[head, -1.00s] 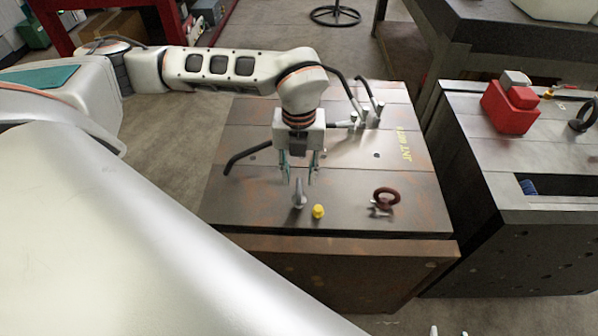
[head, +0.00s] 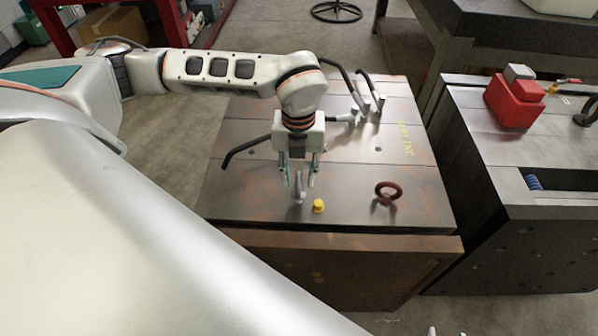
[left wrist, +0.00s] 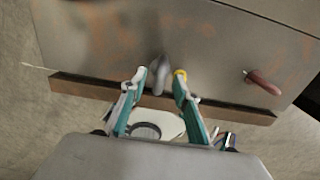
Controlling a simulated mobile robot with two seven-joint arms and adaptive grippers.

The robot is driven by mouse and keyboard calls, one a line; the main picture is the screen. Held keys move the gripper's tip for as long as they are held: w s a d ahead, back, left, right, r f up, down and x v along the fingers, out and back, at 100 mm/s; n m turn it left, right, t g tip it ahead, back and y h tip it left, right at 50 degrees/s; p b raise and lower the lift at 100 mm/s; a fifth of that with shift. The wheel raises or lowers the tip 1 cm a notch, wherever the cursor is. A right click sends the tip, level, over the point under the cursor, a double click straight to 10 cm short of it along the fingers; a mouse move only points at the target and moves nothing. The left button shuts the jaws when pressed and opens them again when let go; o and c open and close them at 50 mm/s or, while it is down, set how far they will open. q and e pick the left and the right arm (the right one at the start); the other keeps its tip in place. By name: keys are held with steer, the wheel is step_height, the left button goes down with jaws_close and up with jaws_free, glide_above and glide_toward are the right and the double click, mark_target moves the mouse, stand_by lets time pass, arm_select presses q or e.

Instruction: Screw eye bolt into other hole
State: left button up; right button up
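A grey eye bolt (head: 299,187) stands upright near the front edge of the steel mould base (head: 245,205). My left gripper (head: 299,182) points down over it, open, with one finger on each side of the bolt in the picture. In the left wrist view, the bolt (left wrist: 160,70) shows between and just beyond the spread fingertips (left wrist: 158,78); I see no contact. A dark red eye bolt (head: 388,191) is to the right on the same plate; it also shows in the left wrist view (left wrist: 263,82). Small pale tips (head: 433,331) at the bottom edge may be my right gripper.
A yellow cap (head: 318,206) sits close to the grey bolt, on its right. Bent dark bars (head: 358,95) with clamps stand at the plate's back. A second dark block (head: 480,150) with a red item (head: 513,105) stands to the right.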

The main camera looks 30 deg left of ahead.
arm_select(q)
jaws_close()
steer(key=shift+r, duration=0.1)
steer(key=shift+r+p, duration=1.65)
steer(key=shift+r, duration=0.8)
